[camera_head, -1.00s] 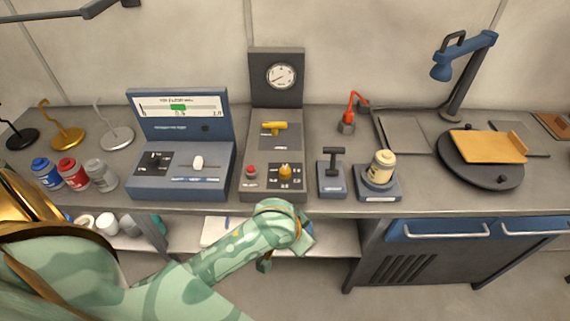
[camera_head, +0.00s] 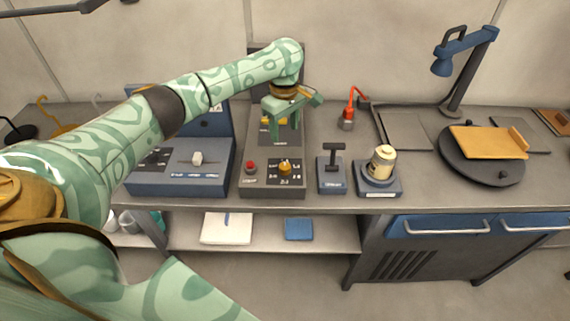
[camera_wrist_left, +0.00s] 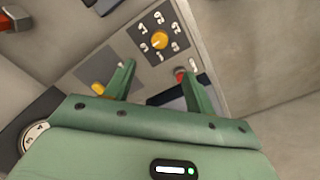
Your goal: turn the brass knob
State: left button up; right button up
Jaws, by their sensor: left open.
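The brass knob (camera_head: 285,167) is a small yellow-gold dial on a dark marked plate, at the front of the grey console (camera_head: 262,190). It also shows in the left wrist view (camera_wrist_left: 160,41), beyond the fingertips and clear of them. My left gripper (camera_head: 286,130) is above the console, behind the knob in the head view, fingers pointing down. In the left wrist view the gripper (camera_wrist_left: 160,70) has its fingers apart with nothing between them. My right gripper is not in view.
A red button (camera_head: 250,168) sits left of the knob. A yellow handle (camera_wrist_left: 98,88) lies near one finger in the wrist view. A black T-lever (camera_head: 333,165) and a cream-topped device (camera_head: 382,165) stand to the right. A blue slider box (camera_head: 180,180) stands left.

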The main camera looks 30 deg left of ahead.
aim_at(285, 166)
pick_arm(q)
notch_tip(285, 166, down, 14)
jog(key=b, duration=0.5)
jog(key=shift+b, duration=0.35)
jog(key=shift+c, duration=0.3)
jog(key=c, duration=0.9)
